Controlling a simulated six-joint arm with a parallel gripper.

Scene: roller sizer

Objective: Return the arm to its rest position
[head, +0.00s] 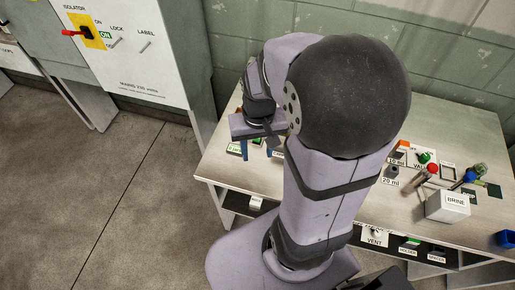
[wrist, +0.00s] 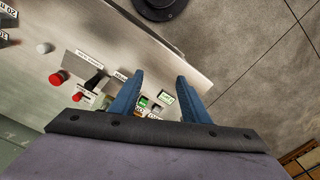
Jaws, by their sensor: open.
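My arm rises in the middle of the head view and hides much of the table behind it. My gripper (head: 258,148) hangs over the left part of the table (head: 222,170), its blue fingers pointing down. In the wrist view my gripper (wrist: 158,82) shows its two blue fingers spread apart, with nothing between them. Small green-marked pieces (wrist: 166,97) show beyond and between the fingers, on the table. I cannot tell the exact height of the fingers above them.
A grey cabinet with a red isolator handle (head: 70,33) stands at the left. A white BRINE box (head: 447,207) and a red-topped piece (head: 432,169) are at the table's right. Red knobs (wrist: 57,78) and a black lever (wrist: 96,80) show in the wrist view. Floor (head: 90,190) is clear at left.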

